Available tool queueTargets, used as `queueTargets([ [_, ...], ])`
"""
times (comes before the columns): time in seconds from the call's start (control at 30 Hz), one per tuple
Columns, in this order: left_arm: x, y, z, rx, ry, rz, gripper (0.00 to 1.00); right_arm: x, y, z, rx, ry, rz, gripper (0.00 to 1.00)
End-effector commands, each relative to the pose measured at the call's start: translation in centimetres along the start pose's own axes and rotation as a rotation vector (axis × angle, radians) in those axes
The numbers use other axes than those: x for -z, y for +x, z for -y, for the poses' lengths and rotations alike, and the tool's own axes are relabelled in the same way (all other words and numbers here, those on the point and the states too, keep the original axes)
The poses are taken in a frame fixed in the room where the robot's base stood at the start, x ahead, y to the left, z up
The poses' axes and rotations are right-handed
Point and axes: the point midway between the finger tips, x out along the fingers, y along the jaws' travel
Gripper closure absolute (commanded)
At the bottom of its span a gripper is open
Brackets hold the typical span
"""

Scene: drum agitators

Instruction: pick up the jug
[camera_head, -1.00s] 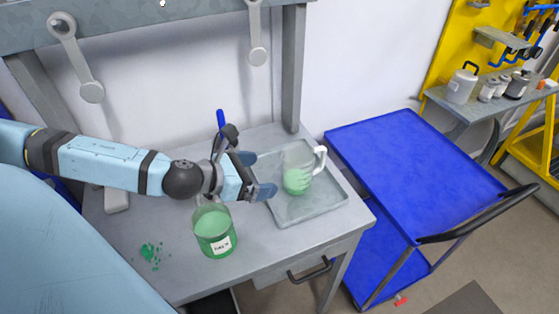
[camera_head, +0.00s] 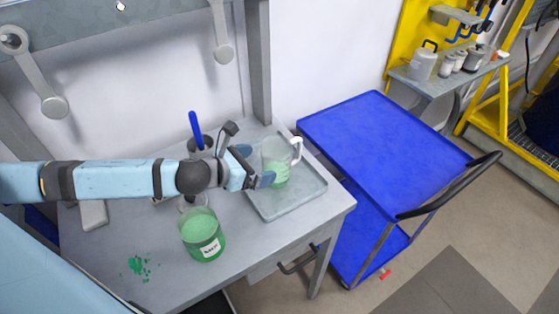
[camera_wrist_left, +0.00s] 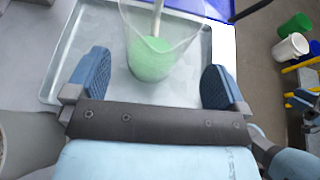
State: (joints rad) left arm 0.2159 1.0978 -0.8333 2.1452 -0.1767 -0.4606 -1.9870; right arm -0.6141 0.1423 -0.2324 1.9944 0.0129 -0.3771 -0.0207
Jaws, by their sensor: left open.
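The jug (camera_head: 277,170) is clear with a handle on its right side and green contents low inside. It stands upright in a shallow grey tray (camera_head: 290,210) on the workbench. My left gripper (camera_head: 257,166) is open just left of the jug. In the left wrist view the jug (camera_wrist_left: 152,60) is ahead of and between the two spread blue fingers (camera_wrist_left: 158,82), with no finger seen touching it. Part of the jug's near side is behind a finger in the head view. My right gripper is not in view.
A labelled glass beaker of green material (camera_head: 202,236) stands in front of my left wrist. Green crumbs (camera_head: 139,266) lie on the bench (camera_head: 165,275). A blue-handled tool (camera_head: 196,130) stands behind my wrist. A blue cart (camera_head: 375,145) with a clear top adjoins on the right.

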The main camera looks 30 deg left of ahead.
Motion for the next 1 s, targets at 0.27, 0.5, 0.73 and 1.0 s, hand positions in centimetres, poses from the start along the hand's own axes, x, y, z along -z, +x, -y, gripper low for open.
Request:
queueTargets([
  [0.27, -0.2, 3.6, -0.4, -0.001, -0.003, 0.003, 0.00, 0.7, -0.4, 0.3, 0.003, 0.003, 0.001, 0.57],
  [0.5, 0.0, 5.2, -0.4, 0.000, 0.000, 0.001, 0.00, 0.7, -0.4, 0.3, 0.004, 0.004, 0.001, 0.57],
  [0.73, 0.0, 5.2, -0.4, 0.000, 0.000, 0.000, 0.16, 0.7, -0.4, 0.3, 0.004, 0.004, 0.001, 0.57],
  [1.0, 0.0, 5.2, -0.4, 0.000, 0.000, 0.001, 0.46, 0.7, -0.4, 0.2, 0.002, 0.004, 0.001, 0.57],
])
